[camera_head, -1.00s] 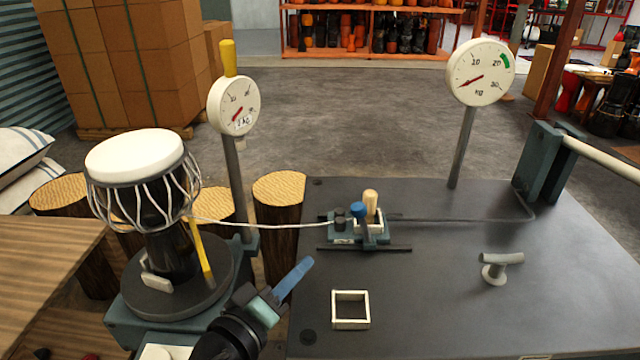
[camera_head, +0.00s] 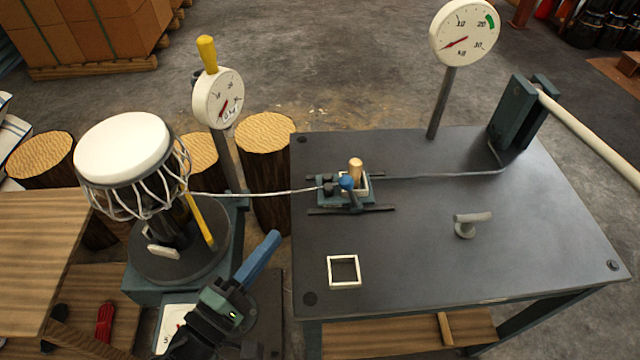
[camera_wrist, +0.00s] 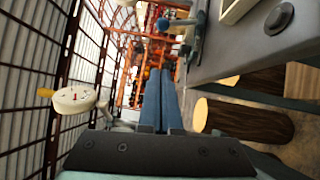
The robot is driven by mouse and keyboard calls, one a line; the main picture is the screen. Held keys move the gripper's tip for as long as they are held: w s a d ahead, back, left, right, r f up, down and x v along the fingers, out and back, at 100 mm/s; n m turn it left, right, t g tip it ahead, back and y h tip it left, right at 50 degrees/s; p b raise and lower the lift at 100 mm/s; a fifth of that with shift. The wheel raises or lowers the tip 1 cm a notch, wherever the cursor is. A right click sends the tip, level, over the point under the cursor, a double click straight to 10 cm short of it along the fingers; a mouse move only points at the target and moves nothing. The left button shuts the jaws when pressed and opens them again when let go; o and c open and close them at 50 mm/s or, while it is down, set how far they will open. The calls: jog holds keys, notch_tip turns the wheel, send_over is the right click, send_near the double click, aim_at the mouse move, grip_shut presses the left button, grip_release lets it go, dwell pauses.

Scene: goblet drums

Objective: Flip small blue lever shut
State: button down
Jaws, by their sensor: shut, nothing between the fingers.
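The small blue lever (camera_head: 347,183) has a round blue knob and stands on the teal clamp block (camera_head: 330,201) on the dark table, beside a tan wooden peg (camera_head: 355,166). Its blue knob seems to show at the top of the wrist view (camera_wrist: 163,24). My gripper (camera_head: 274,238) has blue fingers that are pressed together and empty. It is left of the table's edge, in front of the clamp and apart from the lever. In the wrist view the shut fingers (camera_wrist: 160,75) point away from the camera.
A roped goblet drum (camera_head: 125,150) stands at left on a round base. A taut cord runs from it to the clamp. A dial gauge (camera_head: 218,98) on a post stands between them. A white square frame (camera_head: 343,285) and a grey T-handle (camera_head: 466,229) are on the table.

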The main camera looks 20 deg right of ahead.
aim_at(351, 193)
jog(key=shift+d, duration=0.1)
jog(key=x, duration=1)
jog(key=shift+d, duration=0.15)
jog(key=shift+s+d+r+p, duration=0.1)
jog(key=shift+d+p, duration=0.15)
jog(key=shift+d, duration=0.35)
jog(key=shift+s+d+r+p, duration=0.1)
jog(key=shift+d+p, duration=0.15)
jog(key=shift+d, duration=0.9)
jog(key=shift+s, duration=0.1)
jog(key=shift+d+r+m+p, duration=0.2)
jog(key=shift+m+p, duration=0.1)
jog(key=shift+p, duration=0.1)
